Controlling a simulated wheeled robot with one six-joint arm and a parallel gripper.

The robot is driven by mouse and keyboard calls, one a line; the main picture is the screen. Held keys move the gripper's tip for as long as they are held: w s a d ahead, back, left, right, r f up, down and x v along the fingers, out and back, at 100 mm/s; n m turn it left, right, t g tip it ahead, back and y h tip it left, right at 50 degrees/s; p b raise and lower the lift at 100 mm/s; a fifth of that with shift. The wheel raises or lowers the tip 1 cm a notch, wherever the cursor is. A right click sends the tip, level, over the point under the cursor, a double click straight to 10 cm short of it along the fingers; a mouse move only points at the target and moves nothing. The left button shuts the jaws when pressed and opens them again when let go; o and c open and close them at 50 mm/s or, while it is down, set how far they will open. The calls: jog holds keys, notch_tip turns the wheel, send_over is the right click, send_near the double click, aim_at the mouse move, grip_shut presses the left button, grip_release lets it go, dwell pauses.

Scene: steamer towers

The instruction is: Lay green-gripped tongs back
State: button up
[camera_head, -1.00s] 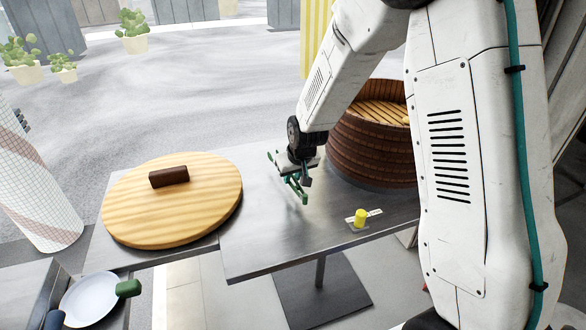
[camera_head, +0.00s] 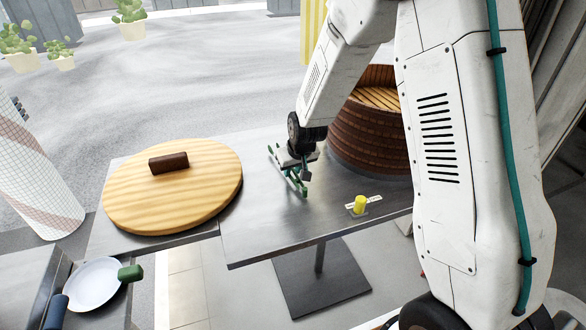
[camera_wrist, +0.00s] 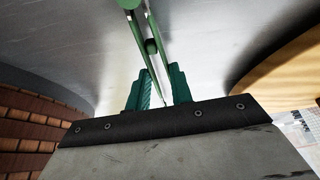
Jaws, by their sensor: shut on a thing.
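The green-gripped tongs (camera_head: 290,172) are at my gripper (camera_head: 298,176), low over the grey metal table (camera_head: 262,222), between the round wooden lid and the steamer tower. I cannot tell whether they touch the tabletop. In the wrist view, the tongs' green arms (camera_wrist: 151,22) run out past the teal fingers of my gripper (camera_wrist: 161,74), which is shut on them. The fingers hide part of the tongs.
A brown steamer tower (camera_head: 368,135) stands to the right. A wooden lid (camera_head: 200,185) with a dark handle lies left. A yellow object (camera_head: 360,204) sits near the table's front edge.

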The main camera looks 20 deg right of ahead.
jog(key=shift+f, duration=0.4)
jog(key=o, duration=1)
jog(key=v, duration=0.7)
jog(key=shift+s+r, duration=0.2)
jog(key=shift+r, duration=0.2)
